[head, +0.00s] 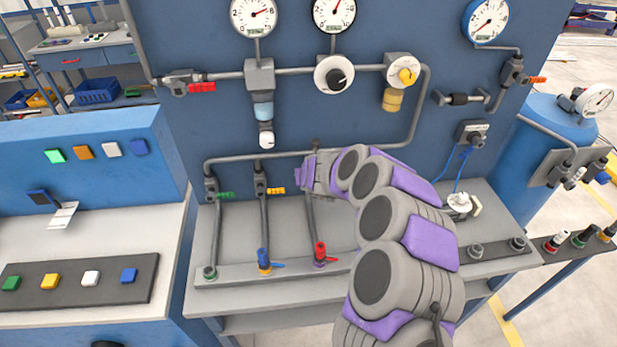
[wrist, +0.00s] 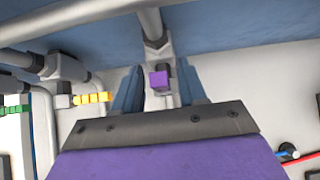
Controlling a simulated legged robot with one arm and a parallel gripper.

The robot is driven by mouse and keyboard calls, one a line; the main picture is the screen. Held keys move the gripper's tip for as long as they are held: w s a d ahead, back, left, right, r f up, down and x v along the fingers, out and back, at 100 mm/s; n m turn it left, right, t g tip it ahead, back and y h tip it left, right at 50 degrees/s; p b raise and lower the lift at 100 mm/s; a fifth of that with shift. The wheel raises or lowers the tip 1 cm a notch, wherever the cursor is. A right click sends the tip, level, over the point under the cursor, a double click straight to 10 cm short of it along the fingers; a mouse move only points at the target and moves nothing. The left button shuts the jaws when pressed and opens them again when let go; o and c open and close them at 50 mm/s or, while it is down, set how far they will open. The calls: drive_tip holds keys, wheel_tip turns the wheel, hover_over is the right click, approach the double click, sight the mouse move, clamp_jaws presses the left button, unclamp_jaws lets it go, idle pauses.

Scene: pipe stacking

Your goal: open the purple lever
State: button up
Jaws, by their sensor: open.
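The purple lever (wrist: 160,79) shows in the wrist view as a small square end on a grey valve, below a horizontal pipe. My gripper (wrist: 161,88) is open, with one blue-grey finger on each side of the lever. I cannot tell whether either finger touches it. In the head view my gripper (head: 313,173) is at the third vertical pipe branch, right of the yellow lever, and the purple lever cannot be told apart from my purple-and-grey arm there.
A yellow lever (head: 275,190) and a green lever (head: 225,195) are on the branches to the left. Red (head: 320,252) and blue (head: 263,261) fittings stand below on the bench. The blue panel (head: 200,125) with gauges and pipes rises behind.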

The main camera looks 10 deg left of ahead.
drive_tip(key=p+v, duration=0.1)
drive_tip(key=v, duration=1.6)
drive_tip(key=shift+a, duration=0.15)
drive_tip(key=shift+s, duration=0.1)
